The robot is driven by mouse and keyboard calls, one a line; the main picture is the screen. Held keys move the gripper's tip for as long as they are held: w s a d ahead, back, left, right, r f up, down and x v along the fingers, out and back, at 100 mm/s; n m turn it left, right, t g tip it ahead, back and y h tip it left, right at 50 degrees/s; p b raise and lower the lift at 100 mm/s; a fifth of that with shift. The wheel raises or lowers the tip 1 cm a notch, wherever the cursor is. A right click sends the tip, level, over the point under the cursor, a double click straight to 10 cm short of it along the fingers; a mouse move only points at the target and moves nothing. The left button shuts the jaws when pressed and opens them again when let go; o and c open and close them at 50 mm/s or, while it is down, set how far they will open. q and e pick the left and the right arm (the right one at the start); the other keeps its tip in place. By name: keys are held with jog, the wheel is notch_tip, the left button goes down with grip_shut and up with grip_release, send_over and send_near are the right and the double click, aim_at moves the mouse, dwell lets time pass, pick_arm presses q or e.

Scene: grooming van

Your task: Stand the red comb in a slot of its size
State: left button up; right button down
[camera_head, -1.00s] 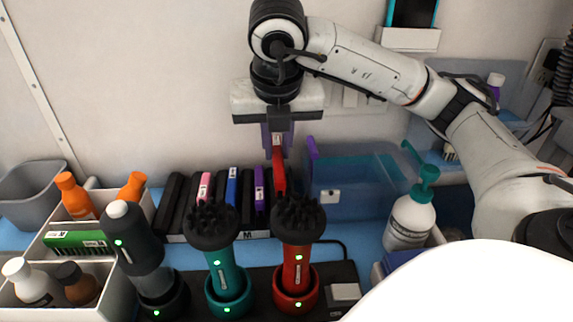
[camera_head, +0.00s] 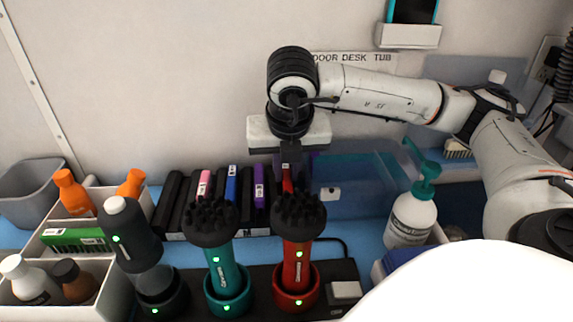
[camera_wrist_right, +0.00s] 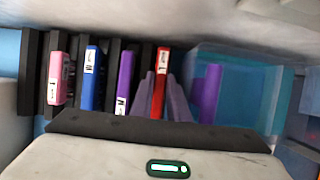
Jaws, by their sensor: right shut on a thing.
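My right gripper (camera_head: 289,180) is shut on the red comb (camera_head: 287,184), just above or at the right end of the black slotted rack (camera_head: 170,205). In the right wrist view the red comb (camera_wrist_right: 160,84) stands upright between the purple-grey fingertips (camera_wrist_right: 160,98), beside a dark divider. The rack holds a pink comb (camera_wrist_right: 58,78), a blue comb (camera_wrist_right: 90,78) and a purple comb (camera_wrist_right: 124,80) to the left. The red comb's lower end is hidden, so I cannot tell how deep it sits. My left gripper is not in view.
A clear blue bin (camera_head: 355,205) stands right of the rack, with a purple piece (camera_wrist_right: 207,92) at its near side. Brush-topped teal (camera_head: 222,260) and red (camera_head: 297,262) devices stand in front. A pump bottle (camera_head: 412,215) is at right, a white caddy (camera_head: 112,292) at left.

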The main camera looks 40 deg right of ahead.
aim_at(287, 183)
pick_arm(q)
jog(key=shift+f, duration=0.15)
pick_arm(e)
jog(key=c, duration=2)
grip_release()
jog(key=shift+f, duration=0.1)
